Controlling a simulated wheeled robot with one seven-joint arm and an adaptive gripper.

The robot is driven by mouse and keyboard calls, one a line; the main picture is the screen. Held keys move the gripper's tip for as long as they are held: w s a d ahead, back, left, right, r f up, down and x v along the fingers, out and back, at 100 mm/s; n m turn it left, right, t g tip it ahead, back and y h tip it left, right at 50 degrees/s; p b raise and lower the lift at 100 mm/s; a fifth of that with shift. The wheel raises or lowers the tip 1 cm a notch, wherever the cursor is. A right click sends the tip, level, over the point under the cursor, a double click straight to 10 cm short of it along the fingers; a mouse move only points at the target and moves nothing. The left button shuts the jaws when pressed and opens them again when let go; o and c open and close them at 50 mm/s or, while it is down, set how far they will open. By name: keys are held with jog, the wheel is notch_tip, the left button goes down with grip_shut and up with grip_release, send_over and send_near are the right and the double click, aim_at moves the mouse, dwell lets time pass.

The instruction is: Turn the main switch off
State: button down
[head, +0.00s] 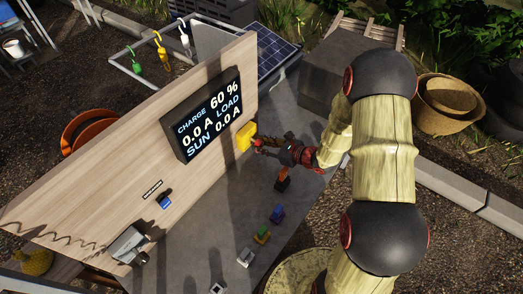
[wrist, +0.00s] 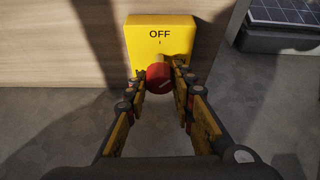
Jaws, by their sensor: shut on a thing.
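The main switch is a yellow box (wrist: 140,38) on the wooden panel, with OFF printed at its top. It also shows in the head view (head: 244,136). A round red knob (wrist: 158,74) sticks out of its lower front, with a pale slanted mark on its face. My gripper (wrist: 160,86) is shut on the red knob, one finger on each side. In the head view my gripper (head: 262,146) reaches the box from the right. The right finger hides part of the box's lower right face.
A display (head: 208,115) on the panel reads CHARGE 60 %, LOAD 0.0 A and SUN 0.0 A. Several small coloured connectors, including a blue one (head: 277,213), stand on the grey counter (head: 215,213). A solar panel (head: 277,53) lies beyond the panel's far end.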

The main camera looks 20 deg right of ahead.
jog(key=n+t+h+b, duration=0.1)
jog(key=n+b, duration=0.1)
jog(key=b, duration=0.2)
jog(key=shift+f+b, duration=0.15)
jog(key=shift+b, duration=0.25)
jog(key=shift+n+h+b, duration=0.3)
jog(key=shift+b, duration=0.15)
jog(key=shift+r+t, duration=0.2)
jog(key=shift+t, duration=0.1)
jog(key=c, duration=1.6)
grip_release()
jog(key=shift+o, duration=0.5)
jog(key=v, duration=1.2)
